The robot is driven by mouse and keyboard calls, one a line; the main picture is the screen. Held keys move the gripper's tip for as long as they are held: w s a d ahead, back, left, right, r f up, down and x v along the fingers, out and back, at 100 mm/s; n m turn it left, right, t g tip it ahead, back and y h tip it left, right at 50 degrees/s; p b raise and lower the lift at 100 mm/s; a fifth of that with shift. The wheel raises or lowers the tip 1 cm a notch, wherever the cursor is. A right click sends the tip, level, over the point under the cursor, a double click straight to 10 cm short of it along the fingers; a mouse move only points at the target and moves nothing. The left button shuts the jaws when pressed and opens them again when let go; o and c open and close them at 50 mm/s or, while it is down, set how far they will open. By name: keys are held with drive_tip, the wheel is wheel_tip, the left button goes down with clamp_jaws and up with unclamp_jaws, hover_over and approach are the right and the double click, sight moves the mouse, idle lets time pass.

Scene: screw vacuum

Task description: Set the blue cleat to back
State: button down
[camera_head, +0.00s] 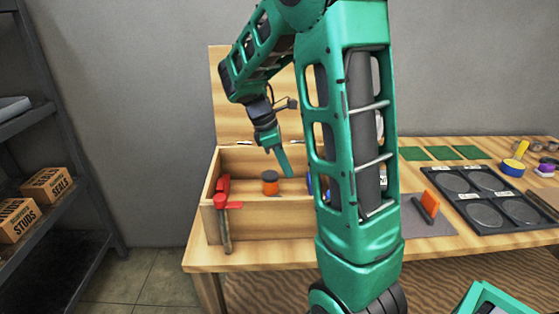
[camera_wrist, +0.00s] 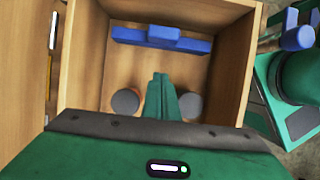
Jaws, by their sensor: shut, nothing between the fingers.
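In the wrist view a blue bar with a raised blue block (camera_wrist: 160,37) runs along the box's far inner wall. A separate blue knobbed piece (camera_wrist: 297,38) shows outside the box at the upper right. I cannot tell which blue piece is the cleat; my arm hides most of that side in the head view. My gripper (camera_wrist: 160,80) is shut and empty, its tip over the inside of the box, apart from the blue bar. It points down in the head view (camera_head: 289,173). The wooden box (camera_head: 262,222) is open on top.
An orange jar with a dark lid (camera_head: 270,184) stands in the box; the wrist view shows two dark lids (camera_wrist: 125,102), one each side of my fingers. A black tray (camera_head: 480,190) lies right; shelving (camera_head: 60,120) stands left.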

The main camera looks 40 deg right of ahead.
drive_tip(key=x, duration=0.5)
drive_tip(key=shift+s, duration=0.1)
drive_tip(key=shift+s+d+r, duration=0.2)
drive_tip(key=shift+s+d, duration=0.5)
drive_tip(key=shift+d, duration=0.25)
drive_tip(key=shift+s+d, duration=0.4)
drive_tip(key=shift+d, duration=0.2)
